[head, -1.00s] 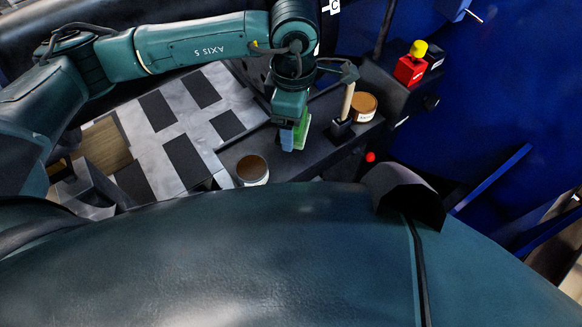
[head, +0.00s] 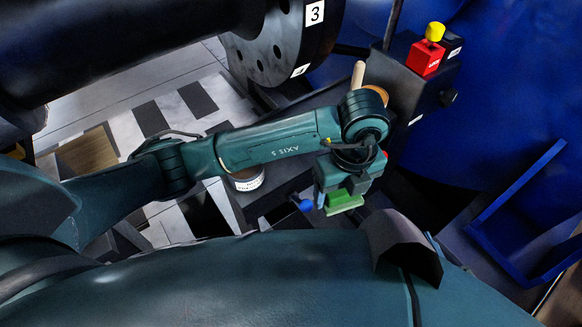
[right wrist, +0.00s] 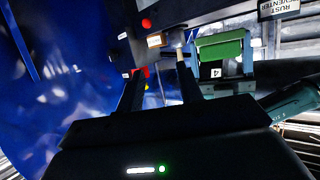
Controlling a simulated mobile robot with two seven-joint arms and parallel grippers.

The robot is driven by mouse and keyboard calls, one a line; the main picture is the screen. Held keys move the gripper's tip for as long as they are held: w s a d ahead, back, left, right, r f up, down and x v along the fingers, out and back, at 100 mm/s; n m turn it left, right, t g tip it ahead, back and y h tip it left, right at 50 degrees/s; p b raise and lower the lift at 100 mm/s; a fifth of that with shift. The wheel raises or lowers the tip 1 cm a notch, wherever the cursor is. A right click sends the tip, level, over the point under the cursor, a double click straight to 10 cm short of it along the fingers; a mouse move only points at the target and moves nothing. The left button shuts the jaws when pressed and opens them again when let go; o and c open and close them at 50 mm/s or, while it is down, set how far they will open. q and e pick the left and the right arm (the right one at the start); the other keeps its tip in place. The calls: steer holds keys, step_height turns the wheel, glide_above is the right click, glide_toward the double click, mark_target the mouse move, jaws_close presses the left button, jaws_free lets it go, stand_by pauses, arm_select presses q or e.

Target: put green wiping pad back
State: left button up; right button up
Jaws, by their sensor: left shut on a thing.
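The green wiping pad (head: 343,201) is held at the underside of my left gripper (head: 335,203), right of centre in the head view. The gripper is shut on it, and the pad hangs clear of the dark bench top. A blue piece (head: 302,204) shows at the gripper's left side. The pad's upper part is hidden by the gripper. In the right wrist view the green pad (right wrist: 221,47) shows right of centre. My right gripper (right wrist: 161,73) is open there, with its two dark fingers apart and nothing between them; it is not in the head view.
A tin with a white label (head: 246,179) stands on the bench, left of the pad. A wooden handle (head: 358,74) and a partly hidden brown-topped tin (head: 377,92) are behind my left arm. A red block with a yellow knob (head: 425,58) is at the upper right. A numbered black flange (head: 275,45) overhangs the bench.

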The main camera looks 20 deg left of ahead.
arm_select(q)
steer(key=n, duration=0.1)
steer(key=f+n, duration=0.1)
steer(key=d+f+n+b, duration=0.1)
steer(key=shift+s, duration=0.25)
steer(key=w+a, duration=0.3)
steer(key=a, duration=0.1)
steer(key=w+a+b, duration=0.1)
steer(key=w+a, duration=0.3)
steer(key=a, duration=0.1)
steer(key=w+a, duration=0.3)
steer(key=a, duration=0.2)
steer(key=shift+w, duration=0.4)
steer(key=shift+b, duration=0.3)
step_height(320, 180, down, 4)
steer(key=shift+r+b, duration=0.15)
steer(key=shift+b, duration=0.3)
steer(key=shift+r, duration=0.1)
arm_select(e)
steer(key=f, duration=0.1)
steer(key=a+f+n, duration=0.1)
steer(key=f, duration=0.1)
steer(key=shift+w+f, duration=0.2)
arm_select(q)
steer(key=o, duration=0.5)
steer(key=shift+f, duration=0.2)
steer(key=o, duration=0.4)
steer(key=shift+o, duration=0.2)
